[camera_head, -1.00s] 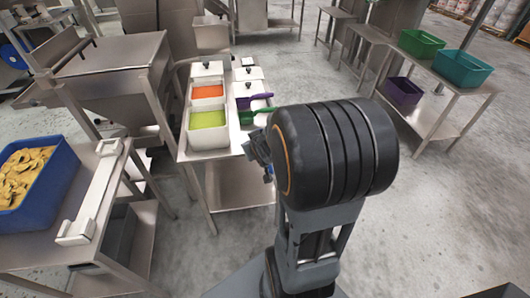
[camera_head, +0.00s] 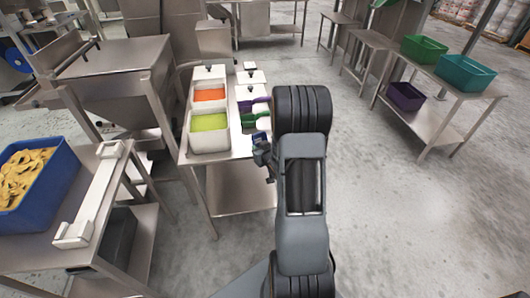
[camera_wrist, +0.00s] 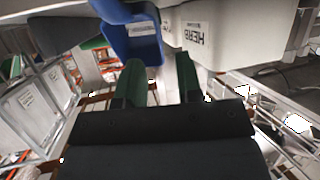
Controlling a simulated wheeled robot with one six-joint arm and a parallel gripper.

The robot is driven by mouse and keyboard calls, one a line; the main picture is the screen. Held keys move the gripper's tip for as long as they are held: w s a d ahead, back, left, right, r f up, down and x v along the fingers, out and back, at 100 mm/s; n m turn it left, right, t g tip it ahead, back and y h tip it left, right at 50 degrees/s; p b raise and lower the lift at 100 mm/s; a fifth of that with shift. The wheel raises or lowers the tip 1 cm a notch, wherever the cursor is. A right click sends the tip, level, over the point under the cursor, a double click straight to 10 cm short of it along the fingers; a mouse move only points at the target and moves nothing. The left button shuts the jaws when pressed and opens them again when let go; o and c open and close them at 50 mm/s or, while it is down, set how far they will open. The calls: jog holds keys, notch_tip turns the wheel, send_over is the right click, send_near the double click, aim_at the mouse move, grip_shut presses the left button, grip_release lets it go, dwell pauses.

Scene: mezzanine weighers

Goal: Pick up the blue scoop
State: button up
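The blue scoop (camera_head: 259,137) is at the front right of the steel table, beside the white tubs, partly hidden by my arm in the head view. In the wrist view the blue scoop (camera_wrist: 135,38) shows large at the top, with a pale label on it. My gripper (camera_head: 262,157) is just in front of the table edge, close to the scoop. In the wrist view my gripper (camera_wrist: 159,78) has two green fingers apart with nothing between them. The scoop is just beyond the fingertips; whether it touches them I cannot tell.
A green scoop (camera_head: 249,118) and a purple scoop (camera_head: 259,103) lie behind the blue one. White tubs hold lime (camera_head: 209,122) and orange (camera_head: 209,95) contents. A white tub labelled HERB (camera_wrist: 225,35) adjoins the scoop. Open floor lies right of the table.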

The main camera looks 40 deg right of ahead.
jog(key=shift+p+x, duration=0.55)
jog(key=shift+x, duration=2.3)
jog(key=shift+c, duration=0.5)
grip_shut()
